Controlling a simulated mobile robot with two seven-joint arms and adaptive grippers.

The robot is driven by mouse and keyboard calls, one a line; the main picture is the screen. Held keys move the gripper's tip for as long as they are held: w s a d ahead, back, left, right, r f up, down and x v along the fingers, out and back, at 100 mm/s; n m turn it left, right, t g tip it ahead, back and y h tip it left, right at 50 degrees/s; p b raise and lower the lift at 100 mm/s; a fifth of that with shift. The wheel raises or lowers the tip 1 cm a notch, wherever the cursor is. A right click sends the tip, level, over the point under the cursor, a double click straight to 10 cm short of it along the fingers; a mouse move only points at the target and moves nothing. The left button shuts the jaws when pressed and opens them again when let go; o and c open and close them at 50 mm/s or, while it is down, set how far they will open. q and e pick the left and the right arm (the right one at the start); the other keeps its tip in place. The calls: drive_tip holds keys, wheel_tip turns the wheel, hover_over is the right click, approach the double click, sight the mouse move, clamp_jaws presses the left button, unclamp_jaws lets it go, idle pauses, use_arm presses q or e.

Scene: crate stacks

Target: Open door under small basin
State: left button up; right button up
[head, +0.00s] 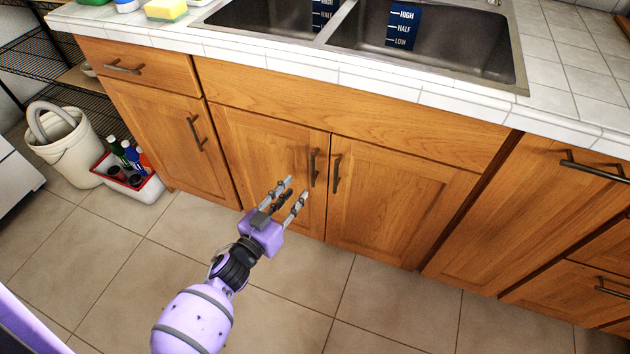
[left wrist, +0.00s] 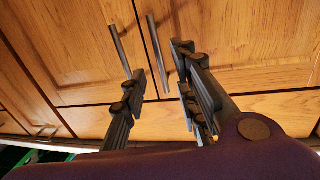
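A sink with two basins is set in the white tiled counter. The left basin (head: 268,14) looks narrower and is partly cut off by the frame; the right basin (head: 440,50) looks wider. Below are two shut wooden doors, left (head: 268,150) and right (head: 390,205), with dark upright handles (head: 314,167) and (head: 337,173) side by side at the middle seam. My left gripper (head: 294,190) is open and empty, in front of the left door, just left of its handle. In the left wrist view two bar handles (left wrist: 118,48) and (left wrist: 157,52) show near the spread fingers (left wrist: 160,68). My right gripper is out of view.
Another shut door (head: 165,130) and a drawer (head: 135,65) are at left. A white bucket (head: 62,150) and a red-rimmed caddy (head: 150,188) of bottles stand on the floor at left. More drawers (head: 575,300) are at right. The tiled floor in front is clear.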

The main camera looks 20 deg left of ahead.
sight(312, 172)
use_arm(q)
drive_tip(key=x, duration=0.3)
drive_tip(key=b+x, duration=0.1)
drive_tip(key=x, duration=0.5)
drive_tip(key=shift+w+d+r, duration=0.2)
drive_tip(key=shift+w+r, duration=0.05)
drive_tip(key=shift+r, duration=0.1)
clamp_jaws()
